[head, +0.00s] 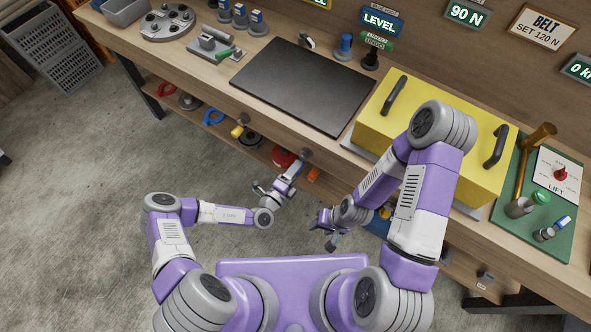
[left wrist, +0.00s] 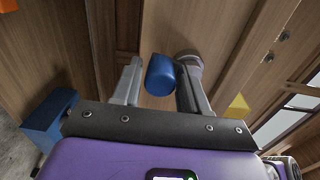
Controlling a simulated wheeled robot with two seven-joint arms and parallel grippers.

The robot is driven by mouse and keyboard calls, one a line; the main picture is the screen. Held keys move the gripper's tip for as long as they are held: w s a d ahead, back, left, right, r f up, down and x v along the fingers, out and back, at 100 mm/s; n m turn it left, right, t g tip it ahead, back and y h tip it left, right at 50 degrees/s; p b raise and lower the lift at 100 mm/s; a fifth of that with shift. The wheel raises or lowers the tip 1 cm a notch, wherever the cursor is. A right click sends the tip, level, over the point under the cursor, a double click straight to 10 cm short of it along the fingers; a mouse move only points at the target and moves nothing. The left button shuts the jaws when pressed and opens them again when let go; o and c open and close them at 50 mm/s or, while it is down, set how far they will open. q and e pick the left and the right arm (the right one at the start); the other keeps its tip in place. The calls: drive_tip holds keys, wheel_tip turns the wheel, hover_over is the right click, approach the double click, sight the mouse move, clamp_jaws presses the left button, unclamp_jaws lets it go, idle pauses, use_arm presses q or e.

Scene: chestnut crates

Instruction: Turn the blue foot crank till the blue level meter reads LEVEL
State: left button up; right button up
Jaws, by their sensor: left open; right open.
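The blue level meter (head: 380,21) on the back wall reads LEVEL. In the left wrist view, the blue crank knob (left wrist: 160,75) is between the spread fingers of my left gripper (left wrist: 160,88); no firm hold shows. A grey round hub (left wrist: 188,57) is beside the knob, partly behind the right finger. In the head view my left gripper (head: 292,169) is at the bench's front edge, near a grey round part (head: 306,155); the blue knob is hidden there. My right gripper (head: 330,236) is open and empty, low in front of the bench.
A yellow box (head: 425,125) with dark handles stands on the bench, right of a black mat (head: 303,85). A green lift board (head: 556,225) is at the far right. A lower shelf (head: 185,108) holds red, blue and yellow items.

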use_arm(q)
drive_tip(key=p+v, duration=0.1)
drive_tip(key=v, duration=0.6)
drive_tip(key=shift+s+a, duration=0.15)
drive_tip(key=shift+s, duration=0.05)
use_arm(e)
drive_tip(key=shift+r, duration=0.55)
